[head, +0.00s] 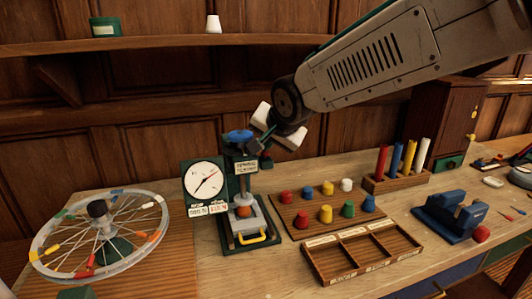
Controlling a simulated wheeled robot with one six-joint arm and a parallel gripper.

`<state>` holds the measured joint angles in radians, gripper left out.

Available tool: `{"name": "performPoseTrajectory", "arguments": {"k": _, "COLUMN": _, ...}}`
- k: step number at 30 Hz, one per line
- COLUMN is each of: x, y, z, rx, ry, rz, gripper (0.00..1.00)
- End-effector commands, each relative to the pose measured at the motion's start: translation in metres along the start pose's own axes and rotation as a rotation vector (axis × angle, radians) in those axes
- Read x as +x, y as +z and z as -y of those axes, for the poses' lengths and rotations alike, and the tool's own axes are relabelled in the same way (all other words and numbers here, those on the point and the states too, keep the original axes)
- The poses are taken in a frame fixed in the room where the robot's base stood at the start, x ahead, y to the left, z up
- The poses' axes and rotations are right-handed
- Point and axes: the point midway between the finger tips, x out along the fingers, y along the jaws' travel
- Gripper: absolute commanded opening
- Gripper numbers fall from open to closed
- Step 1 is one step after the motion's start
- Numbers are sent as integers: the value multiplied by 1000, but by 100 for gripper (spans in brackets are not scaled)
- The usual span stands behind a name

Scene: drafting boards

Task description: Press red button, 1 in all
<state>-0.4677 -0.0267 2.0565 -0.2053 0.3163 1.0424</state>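Several small coloured knobs stand on a wooden board in the middle of the bench. A separate round red piece (481,234) sits at the right, beside a dark blue device (450,215). I cannot tell which of these is the red button. My gripper (266,137) is above the bench, in front of or above the green press-like stand (250,238), left of the knob board and apart from the red pieces.
A spoked wheel (101,234) and a white dial (205,181) stand at the left. An empty wooden tray with compartments (362,253) lies before the knob board (334,218). A rack (396,181) holds upright coloured rods. A shelf (160,40) runs along the back wall.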

Motion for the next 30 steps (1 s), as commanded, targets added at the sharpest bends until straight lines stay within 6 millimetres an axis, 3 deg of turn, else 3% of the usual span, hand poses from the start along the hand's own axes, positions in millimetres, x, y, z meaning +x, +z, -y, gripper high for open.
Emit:
{"name": "performPoseTrajectory", "arguments": {"k": 1, "x": 3, "y": 7, "z": -4, "rx": -2, "ry": 14, "rz": 16, "gripper": 0}}
{"name": "performPoseTrajectory", "arguments": {"k": 12, "x": 0, "y": 4, "z": -2, "rx": -2, "ry": 11, "rz": 14, "gripper": 0}}
{"name": "performPoseTrajectory", "arguments": {"k": 30, "x": -36, "y": -26, "z": 24, "rx": 2, "ry": 5, "rz": 3, "gripper": 0}}
